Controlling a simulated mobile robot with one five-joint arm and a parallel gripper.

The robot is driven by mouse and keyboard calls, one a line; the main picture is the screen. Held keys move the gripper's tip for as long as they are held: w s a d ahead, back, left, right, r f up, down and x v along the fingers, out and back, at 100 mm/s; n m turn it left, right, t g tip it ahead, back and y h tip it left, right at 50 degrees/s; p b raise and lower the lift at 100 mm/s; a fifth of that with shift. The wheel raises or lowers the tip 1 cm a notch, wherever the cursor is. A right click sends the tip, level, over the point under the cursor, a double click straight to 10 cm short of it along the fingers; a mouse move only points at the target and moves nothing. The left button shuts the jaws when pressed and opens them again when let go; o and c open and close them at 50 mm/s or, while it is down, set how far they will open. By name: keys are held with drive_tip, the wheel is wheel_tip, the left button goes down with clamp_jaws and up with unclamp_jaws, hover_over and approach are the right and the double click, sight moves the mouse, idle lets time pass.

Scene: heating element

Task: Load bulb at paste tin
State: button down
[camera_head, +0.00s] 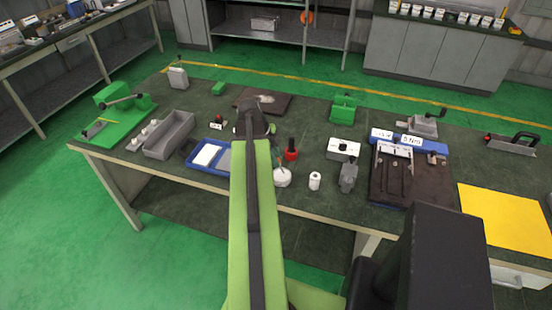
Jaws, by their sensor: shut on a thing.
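My gripper (270,131) is at the end of my green arm, low over the middle of the workbench. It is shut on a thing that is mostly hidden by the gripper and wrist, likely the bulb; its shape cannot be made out. A small round white pot (282,178), which looks like the paste tin, stands on the bench just in front and to the right of my gripper. A thin dark piece shows at its top; I cannot tell what it belongs to. A red bottle-like thing with a black top (291,152) stands just behind the pot.
A white roll (315,181) and a grey device (348,177) stand right of the pot. A blue tray (196,164) and a grey bin (170,137) lie left. A dark board with a blue block (408,141) and a yellow sheet (508,220) fill the right side.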

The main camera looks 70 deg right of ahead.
drive_tip(key=shift+f+b, duration=0.4)
idle(1.1)
wheel_tip(320, 180, up, 7)
drive_tip(key=p, duration=0.7)
drive_tip(key=shift+r, duration=0.1)
